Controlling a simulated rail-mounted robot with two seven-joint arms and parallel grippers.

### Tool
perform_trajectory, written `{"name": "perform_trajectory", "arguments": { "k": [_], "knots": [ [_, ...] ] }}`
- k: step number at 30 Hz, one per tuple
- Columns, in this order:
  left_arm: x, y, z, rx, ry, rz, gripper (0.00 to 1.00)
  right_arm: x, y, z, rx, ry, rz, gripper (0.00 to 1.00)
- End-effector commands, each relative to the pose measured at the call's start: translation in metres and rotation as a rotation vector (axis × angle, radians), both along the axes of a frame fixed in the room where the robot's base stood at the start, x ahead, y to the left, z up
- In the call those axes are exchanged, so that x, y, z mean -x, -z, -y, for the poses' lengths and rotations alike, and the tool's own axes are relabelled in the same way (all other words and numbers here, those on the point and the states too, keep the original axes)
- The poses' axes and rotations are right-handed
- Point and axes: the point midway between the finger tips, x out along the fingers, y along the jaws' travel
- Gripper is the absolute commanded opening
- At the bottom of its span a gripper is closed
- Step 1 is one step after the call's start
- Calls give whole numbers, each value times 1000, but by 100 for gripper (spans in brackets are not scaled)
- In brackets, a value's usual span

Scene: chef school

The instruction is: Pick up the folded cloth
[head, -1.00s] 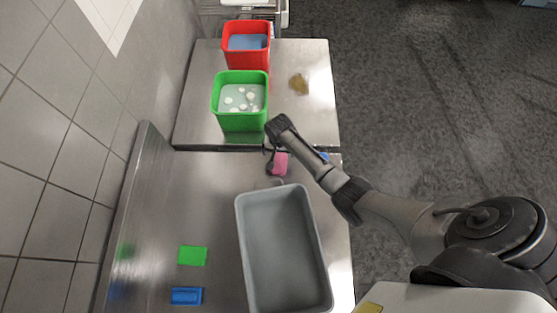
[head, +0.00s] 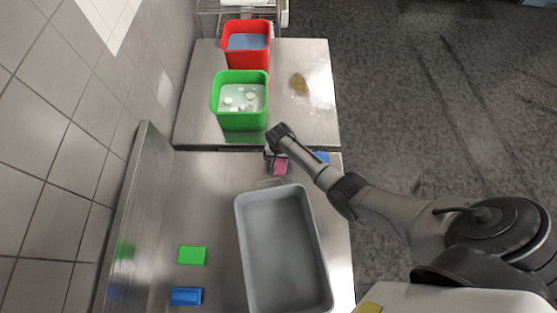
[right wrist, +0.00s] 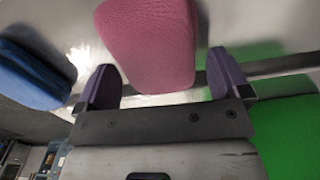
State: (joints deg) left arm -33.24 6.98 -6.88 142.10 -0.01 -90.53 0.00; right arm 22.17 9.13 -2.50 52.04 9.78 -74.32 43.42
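A pink folded pad with a fine woven-looking surface, which I take for the folded cloth (head: 281,168), lies on the steel counter behind the grey basin. In the right wrist view the cloth (right wrist: 150,38) fills the top middle, just beyond the fingertips. My right gripper (head: 275,158) is over it and partly hides it in the head view. In the right wrist view my right gripper (right wrist: 164,84) is open, with its two purple fingers wide apart and nothing between them. My left gripper is not in view.
A blue pad (head: 322,157) lies right of the cloth. The grey basin (head: 240,235) stands in front. A green bin (head: 243,122) and red bin (head: 245,59) stand behind, with a brown stain (head: 299,84) beside them. A green pad (head: 193,256) and blue block (head: 187,296) lie front left.

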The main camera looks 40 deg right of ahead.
Motion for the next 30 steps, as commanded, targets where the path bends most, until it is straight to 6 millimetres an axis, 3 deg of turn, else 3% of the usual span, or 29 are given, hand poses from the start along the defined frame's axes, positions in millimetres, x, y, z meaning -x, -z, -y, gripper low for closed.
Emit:
{"name": "perform_trajectory", "arguments": {
  "k": [15,25,30],
  "knots": [
    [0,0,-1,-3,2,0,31,0,0,0,0,0,0,46],
    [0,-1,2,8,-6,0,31,0,-3,0,0,0,1,46],
    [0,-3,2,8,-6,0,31,0,-17,0,0,0,3,46]
  ]
}}
